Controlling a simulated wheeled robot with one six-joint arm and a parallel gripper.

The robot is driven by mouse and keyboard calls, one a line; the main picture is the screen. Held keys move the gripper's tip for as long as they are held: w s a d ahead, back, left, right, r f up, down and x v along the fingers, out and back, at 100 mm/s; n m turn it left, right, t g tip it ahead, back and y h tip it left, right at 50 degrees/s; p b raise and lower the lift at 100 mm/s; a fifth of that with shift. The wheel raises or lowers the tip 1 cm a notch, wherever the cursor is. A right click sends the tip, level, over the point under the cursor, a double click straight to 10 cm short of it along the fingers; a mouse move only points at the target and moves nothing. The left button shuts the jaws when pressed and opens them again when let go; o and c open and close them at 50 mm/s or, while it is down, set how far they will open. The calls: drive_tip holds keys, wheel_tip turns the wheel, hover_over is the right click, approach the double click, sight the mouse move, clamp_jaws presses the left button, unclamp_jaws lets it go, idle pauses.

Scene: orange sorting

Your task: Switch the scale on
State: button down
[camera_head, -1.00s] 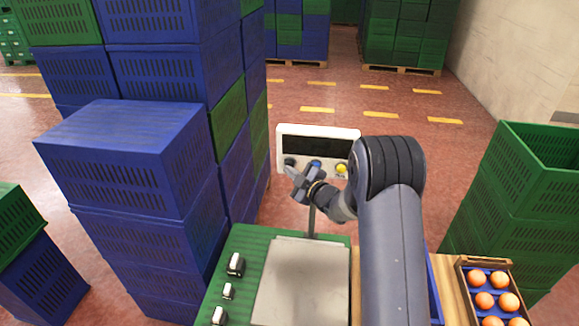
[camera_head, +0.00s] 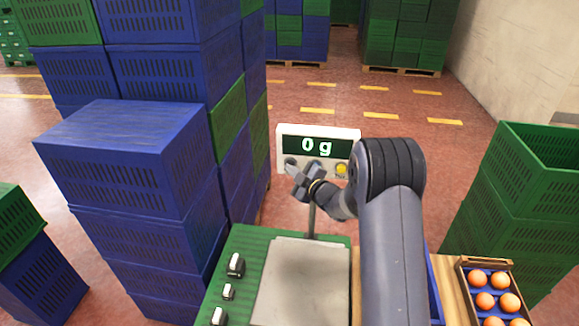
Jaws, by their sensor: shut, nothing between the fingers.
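The scale's white display panel (camera_head: 284,142) stands on a post behind the pan, and its dark screen (camera_head: 327,147) reads "0 g" in pale green. A yellow button (camera_head: 341,170) shows at the panel's lower right. The bare grey pan (camera_head: 300,285) lies on a green base. My gripper (camera_head: 292,168) is shut and empty, with its tips at the panel's lower left. It hides part of the panel's lower edge; whether the tips touch a button I cannot tell.
Several small weights (camera_head: 235,265) stand left of the pan. A box of oranges (camera_head: 489,290) sits on the wooden surface at right. Stacked blue crates (camera_head: 130,160) rise close on the left, and green crates (camera_head: 510,200) on the right. Red floor beyond is open.

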drive_tip(key=shift+s+a+b, duration=0.2)
drive_tip(key=shift+s+b, duration=0.4)
drive_tip(key=shift+s, duration=0.3)
drive_tip(key=s+b, duration=0.1)
drive_tip(key=s, duration=0.2)
drive_tip(key=s+a+b, duration=0.1)
drive_tip(key=s, duration=0.1)
drive_tip(key=shift+b, duration=0.35)
drive_tip(key=shift+w, duration=0.1)
drive_tip(key=p, duration=0.1)
drive_tip(key=w+p, duration=0.2)
drive_tip(key=shift+w+d+r+p, duration=0.15)
drive_tip(key=shift+d+r+p, duration=0.1)
drive_tip(key=shift+p, duration=0.05)
